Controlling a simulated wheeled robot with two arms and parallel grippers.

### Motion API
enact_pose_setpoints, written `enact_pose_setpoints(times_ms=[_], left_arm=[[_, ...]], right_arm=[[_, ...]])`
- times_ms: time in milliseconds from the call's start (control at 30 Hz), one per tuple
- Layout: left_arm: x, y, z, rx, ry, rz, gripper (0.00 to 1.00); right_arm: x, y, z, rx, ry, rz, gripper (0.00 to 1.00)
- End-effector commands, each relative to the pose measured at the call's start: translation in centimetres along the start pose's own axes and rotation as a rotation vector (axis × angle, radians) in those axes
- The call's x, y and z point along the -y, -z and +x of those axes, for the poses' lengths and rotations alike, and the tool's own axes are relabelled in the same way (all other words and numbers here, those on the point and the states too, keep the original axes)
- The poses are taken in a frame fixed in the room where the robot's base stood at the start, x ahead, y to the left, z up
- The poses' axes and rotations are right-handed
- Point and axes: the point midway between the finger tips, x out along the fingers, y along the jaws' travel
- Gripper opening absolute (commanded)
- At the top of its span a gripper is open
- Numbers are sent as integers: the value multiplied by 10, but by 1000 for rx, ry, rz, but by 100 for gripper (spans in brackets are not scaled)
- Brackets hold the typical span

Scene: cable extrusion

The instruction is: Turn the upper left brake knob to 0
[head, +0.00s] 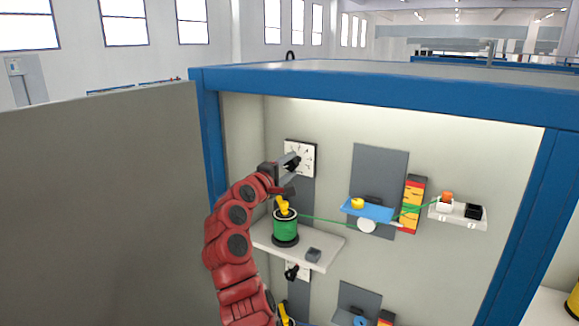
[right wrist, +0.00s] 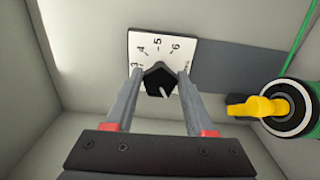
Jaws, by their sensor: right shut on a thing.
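The upper left brake knob (right wrist: 157,80) is black, on a white square dial plate with black numbers. In the right wrist view, 3, 4, 5 and 6 show along the plate's top side. The knob's white pointer mark slants down and right, away from these numbers; the number it meets is hidden. In the head view the dial plate (head: 306,158) is at the upper left of the cabinet's back wall. My right gripper (right wrist: 159,76) is shut on the knob, one finger at each side. It also shows in the head view (head: 291,166). My left gripper is not in view.
A green spool (head: 285,229) with a yellow part stands on a white shelf (head: 328,250) below the dial. A green cable (head: 325,219) runs right from it past a blue bracket (head: 380,213). A second black knob (head: 291,272) is under the shelf. Blue posts frame the cabinet.

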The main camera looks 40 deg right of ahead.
Motion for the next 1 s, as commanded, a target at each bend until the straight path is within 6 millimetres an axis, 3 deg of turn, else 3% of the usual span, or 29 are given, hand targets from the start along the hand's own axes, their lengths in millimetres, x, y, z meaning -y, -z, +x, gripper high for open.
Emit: enact_pose_setpoints(times_ms=[133, 167, 300, 667, 833, 1000], left_arm=[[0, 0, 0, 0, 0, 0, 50], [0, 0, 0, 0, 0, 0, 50], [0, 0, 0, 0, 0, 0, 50], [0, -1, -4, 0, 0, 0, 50], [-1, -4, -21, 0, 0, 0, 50], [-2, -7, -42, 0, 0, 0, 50]], right_arm=[[-1, 1, 0, -2, -1, 0, 0], [0, 1, 0, -2, -1, 0, 58], [0, 0, 0, -1, 0, 1, 82], [1, 1, -4, -2, -2, 2, 82], [6, 1, -30, -3, -3, 3, 82], [6, 3, -76, -8, -3, 4, 82]])
